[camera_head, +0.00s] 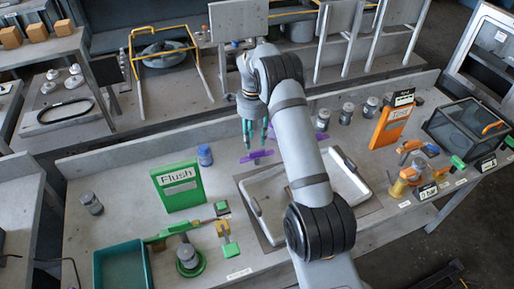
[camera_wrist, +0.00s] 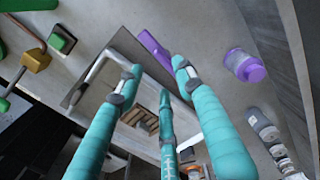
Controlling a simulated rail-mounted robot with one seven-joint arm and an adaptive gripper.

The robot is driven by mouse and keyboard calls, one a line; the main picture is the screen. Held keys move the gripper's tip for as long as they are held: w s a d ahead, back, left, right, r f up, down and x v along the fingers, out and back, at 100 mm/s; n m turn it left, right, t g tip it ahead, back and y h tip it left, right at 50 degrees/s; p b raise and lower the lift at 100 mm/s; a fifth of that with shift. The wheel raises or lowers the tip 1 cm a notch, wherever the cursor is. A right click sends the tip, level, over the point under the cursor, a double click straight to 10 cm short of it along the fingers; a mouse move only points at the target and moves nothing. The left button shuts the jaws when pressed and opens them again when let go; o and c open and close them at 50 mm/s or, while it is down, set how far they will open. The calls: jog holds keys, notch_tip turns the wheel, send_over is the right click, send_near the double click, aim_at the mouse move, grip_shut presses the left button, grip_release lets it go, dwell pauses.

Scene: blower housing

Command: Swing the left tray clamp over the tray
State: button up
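A purple bar (camera_head: 257,156), which looks like the left tray clamp, lies by the back left corner of the tray (camera_head: 252,201). In the wrist view the purple bar (camera_wrist: 155,48) lies just beyond my fingertips, beside the tray frame (camera_wrist: 97,70). My gripper (camera_head: 255,128) has teal fingers pointing down and is above the purple bar. In the wrist view my gripper (camera_wrist: 157,80) has its fingers spread and nothing between them. I cannot tell whether a finger touches the bar. My arm hides the middle of the tray in the head view.
A purple-capped jar (camera_wrist: 245,65) stands right of the fingers in the wrist view. The green Flush sign (camera_head: 180,187), a blue-capped jar (camera_head: 205,155) and a teal bin (camera_head: 122,265) are on the left. The orange sign (camera_head: 391,124) and a dark box (camera_head: 468,130) are on the right.

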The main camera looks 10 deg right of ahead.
aim_at(256, 152)
jog(key=f, duration=0.2)
jog(key=f+p, duration=0.1)
jog(key=f, duration=0.3)
jog(key=shift+d+f, duration=0.25)
jog(key=shift+d, duration=0.15)
jog(key=shift+c, duration=1.3)
grip_shut()
